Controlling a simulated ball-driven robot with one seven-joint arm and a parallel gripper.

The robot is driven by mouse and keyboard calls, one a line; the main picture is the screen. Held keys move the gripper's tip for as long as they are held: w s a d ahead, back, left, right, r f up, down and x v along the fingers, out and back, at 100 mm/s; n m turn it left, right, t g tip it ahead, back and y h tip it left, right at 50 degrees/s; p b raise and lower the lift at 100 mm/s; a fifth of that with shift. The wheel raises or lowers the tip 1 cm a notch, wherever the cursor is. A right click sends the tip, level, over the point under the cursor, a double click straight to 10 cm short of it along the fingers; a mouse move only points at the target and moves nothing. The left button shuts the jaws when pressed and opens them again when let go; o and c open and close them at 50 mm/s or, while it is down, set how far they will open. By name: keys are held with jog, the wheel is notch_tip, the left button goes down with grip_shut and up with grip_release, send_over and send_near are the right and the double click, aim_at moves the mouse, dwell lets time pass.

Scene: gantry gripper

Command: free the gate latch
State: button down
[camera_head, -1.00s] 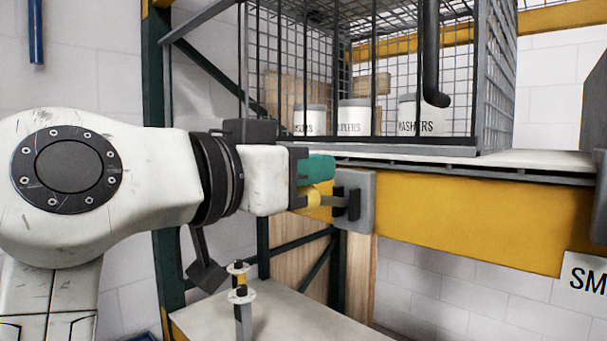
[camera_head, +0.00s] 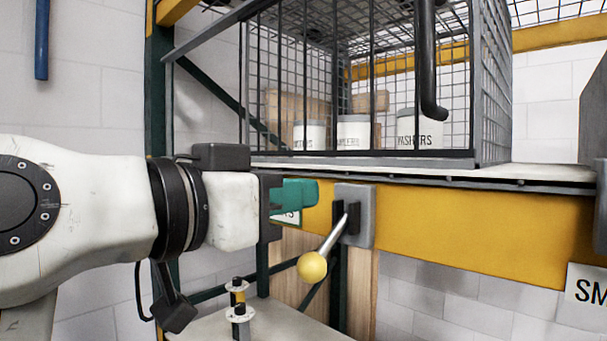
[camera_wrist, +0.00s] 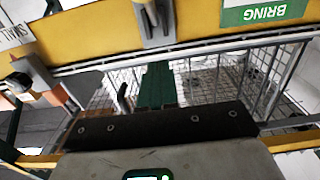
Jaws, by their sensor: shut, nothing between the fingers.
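The gate latch is a metal lever with a yellow ball knob (camera_head: 312,267), pivoted on a grey plate (camera_head: 367,222) on the yellow beam. The lever slants down and left, with the knob below the beam. My gripper (camera_head: 312,192) is shut with its teal fingers together, level with the top of the plate and just left of it. It is apart from the lever and holds nothing.
Above the beam (camera_head: 470,225) stands a wire-mesh cage (camera_head: 495,90) holding several labelled white tubs (camera_head: 353,131). A black hooked bar (camera_head: 424,60) hangs in front of it. A pale table (camera_head: 265,325) with a small post stands below. Space below the beam's right part looks clear.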

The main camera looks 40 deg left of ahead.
jog(key=s, duration=0.6)
jog(key=shift+s+a, duration=0.15)
jog(key=shift+a, duration=0.1)
dwell(0.6)
